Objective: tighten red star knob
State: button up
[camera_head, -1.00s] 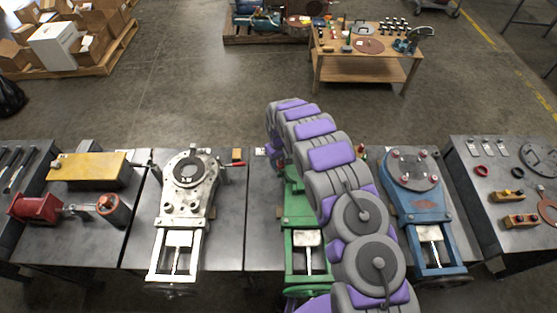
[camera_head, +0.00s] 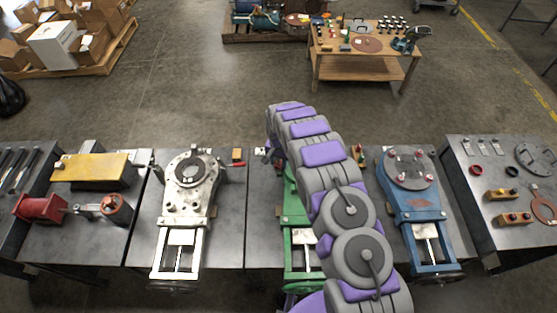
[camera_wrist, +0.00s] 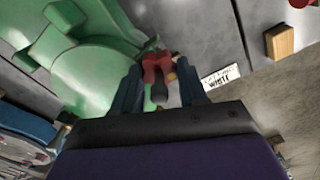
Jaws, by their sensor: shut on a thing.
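The red star knob (camera_wrist: 158,63) shows in the wrist view beside the green machine (camera_wrist: 95,70). My gripper (camera_wrist: 160,72) has its two blue fingers on either side of the knob and is shut on it. A dark rounded end (camera_wrist: 159,93) shows between the fingers, below the red part. Part of the knob is hidden by the fingers. In the head view the green machine (camera_head: 297,237) stands on the middle table, mostly covered by my arm. The gripper and the knob are hidden behind my arm there.
A white machine (camera_head: 190,185) stands to the left and a blue machine (camera_head: 424,215) to the right. A wooden block (camera_wrist: 279,40) and a white label (camera_wrist: 221,78) lie near the gripper. A wooden workbench (camera_head: 370,65) stands farther back, with open floor between.

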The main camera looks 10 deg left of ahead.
jog(key=m+p, duration=0.1)
jog(key=m, duration=0.3)
jog(key=shift+r+m, duration=0.15)
jog(key=shift+m, duration=0.15)
jog(key=m+p, duration=0.1)
jog(key=m, duration=0.2)
jog(key=shift+m+p, duration=0.4)
jog(key=shift+o, duration=0.2)
jog(key=m+p, duration=0.2)
jog(key=m, duration=0.2)
jog(key=shift+r, duration=0.1)
jog(key=shift+s+m+p, duration=0.1)
jog(key=shift+m+p, duration=0.6)
jog(key=shift+m, duration=0.9)
jog(key=o, duration=1)
jog(key=shift+f, duration=0.25)
jog(key=shift+r, duration=0.1)
notch_tip(320, 180, up, 17)
jog(key=shift+r+p, duration=0.1)
jog(key=shift+p, duration=0.7)
